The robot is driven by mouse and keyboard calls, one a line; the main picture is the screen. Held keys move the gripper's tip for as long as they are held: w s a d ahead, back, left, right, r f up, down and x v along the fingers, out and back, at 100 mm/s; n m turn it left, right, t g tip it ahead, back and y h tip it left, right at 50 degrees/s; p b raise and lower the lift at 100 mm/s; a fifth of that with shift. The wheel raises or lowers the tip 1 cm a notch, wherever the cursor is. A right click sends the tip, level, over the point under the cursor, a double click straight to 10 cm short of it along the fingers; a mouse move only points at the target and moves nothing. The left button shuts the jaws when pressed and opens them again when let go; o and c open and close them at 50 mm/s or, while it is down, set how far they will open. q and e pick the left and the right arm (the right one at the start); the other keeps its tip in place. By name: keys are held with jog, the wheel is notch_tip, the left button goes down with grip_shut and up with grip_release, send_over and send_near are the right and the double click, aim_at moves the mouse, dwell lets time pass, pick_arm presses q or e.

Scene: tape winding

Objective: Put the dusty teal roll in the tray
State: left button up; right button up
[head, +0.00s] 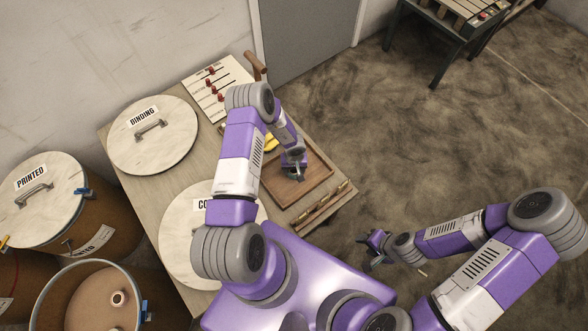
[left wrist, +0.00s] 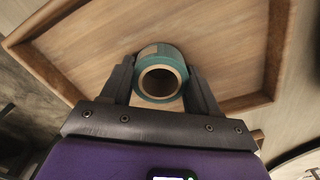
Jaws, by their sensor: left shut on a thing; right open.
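The dusty teal roll (left wrist: 161,54) is a tape ring with a brown core. My left gripper (left wrist: 160,80) is shut on it, one finger at each side, in the left wrist view. The wooden tray (left wrist: 225,90) lies behind and below the roll, with its raised rim around it. In the head view my left gripper (head: 294,168) is over the tray (head: 313,195), and the roll (head: 296,175) shows only in small part beneath it. Whether the roll touches the tray floor cannot be told. My right gripper (head: 370,250) is open and empty, off the table at lower right.
Round lids marked BINDING (head: 153,135) and CO... (head: 185,245) lie on the table's left side. A panel with red knobs (head: 215,90) is at the back. A yellow thing (head: 270,142) sits beside the tray, partly hidden by my arm. Barrels (head: 100,300) stand at left.

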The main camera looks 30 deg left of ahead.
pick_arm(q)
jog(key=shift+f, duration=0.2)
jog(key=o, duration=1)
jog(key=shift+o, duration=0.2)
jog(key=shift+r, duration=0.1)
jog(key=shift+r, duration=0.25)
notch_tip(320, 180, up, 12)
jog(key=p, duration=0.4)
jog(key=s+d+r+m+h, duration=0.2)
jog(key=s+d, duration=0.6)
jog(key=s+d+r+m+h, duration=0.2)
jog(key=s+d, duration=0.6)
jog(key=shift+w+t, duration=0.1)
jog(key=shift+t, duration=0.2)
